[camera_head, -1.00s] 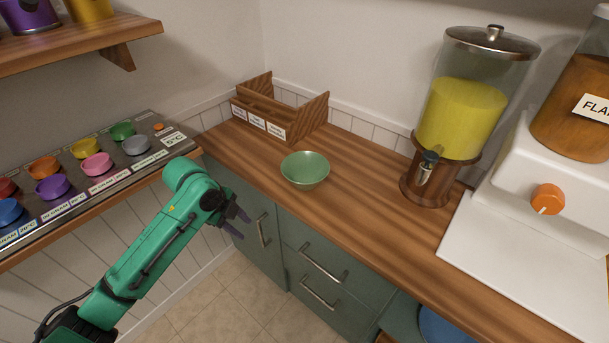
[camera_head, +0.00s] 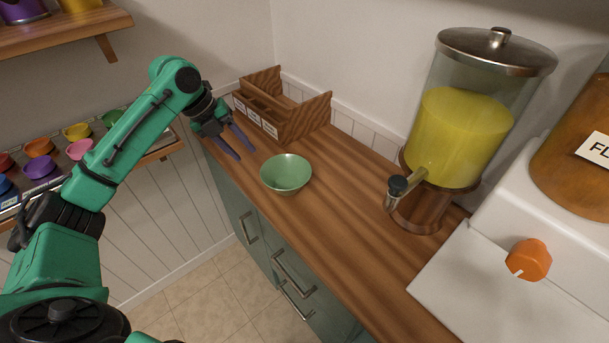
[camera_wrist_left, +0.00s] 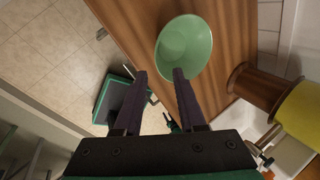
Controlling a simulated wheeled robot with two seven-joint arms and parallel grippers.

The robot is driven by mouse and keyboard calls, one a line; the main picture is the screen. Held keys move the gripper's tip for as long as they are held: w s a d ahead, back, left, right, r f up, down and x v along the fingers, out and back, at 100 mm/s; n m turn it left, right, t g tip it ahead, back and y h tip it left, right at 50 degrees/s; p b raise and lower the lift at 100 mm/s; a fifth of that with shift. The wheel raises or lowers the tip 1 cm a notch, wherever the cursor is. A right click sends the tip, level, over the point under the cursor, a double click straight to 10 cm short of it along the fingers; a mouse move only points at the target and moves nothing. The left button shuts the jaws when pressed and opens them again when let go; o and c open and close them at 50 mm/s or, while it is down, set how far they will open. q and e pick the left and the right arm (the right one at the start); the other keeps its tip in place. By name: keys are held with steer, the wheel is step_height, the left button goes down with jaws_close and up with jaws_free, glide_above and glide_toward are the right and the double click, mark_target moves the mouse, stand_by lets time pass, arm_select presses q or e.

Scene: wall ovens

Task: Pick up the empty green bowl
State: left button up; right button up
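The empty green bowl (camera_head: 286,173) stands upright on the wooden counter in the head view. It also shows in the left wrist view (camera_wrist_left: 184,46), just beyond the fingertips. My left gripper (camera_head: 246,154) is open and empty, to the left of the bowl and above the counter's left edge. In the left wrist view its two dark fingers (camera_wrist_left: 160,76) are spread apart, and the right fingertip overlaps the bowl's near rim in the picture. I cannot tell from this whether they touch. My right gripper is not clearly visible in these frames.
A wooden organizer box (camera_head: 283,110) stands behind the bowl. A dispenser with yellow liquid (camera_head: 456,130) and a white machine with an orange knob (camera_head: 528,260) stand to the right. A rack of small coloured bowls (camera_head: 40,167) is at left. The counter (camera_head: 345,215) right of the bowl is bare.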

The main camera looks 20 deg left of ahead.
mark_target(266, 177)
arm_select(q)
steer(key=p+x, duration=0.1)
steer(key=x, duration=0.3)
steer(key=p+x, duration=0.1)
steer(key=x, duration=0.3)
steer(key=p+x, duration=0.1)
steer(key=x, duration=0.3)
steer(key=shift+s+f, duration=0.15)
steer(key=shift+s, duration=0.15)
steer(key=shift+f, duration=0.2)
jaws_close()
arm_select(e)
steer(key=a+r, duration=0.1)
steer(key=r, duration=0.1)
steer(key=s+a+r, duration=0.1)
steer(key=shift+s+a+r, duration=0.1)
steer(key=shift+s+r, duration=0.1)
steer(key=shift+r, duration=0.15)
steer(key=shift+a, duration=0.25)
arm_select(q)
steer(key=shift+w+r, duration=0.1)
arm_select(e)
steer(key=shift+d, duration=0.15)
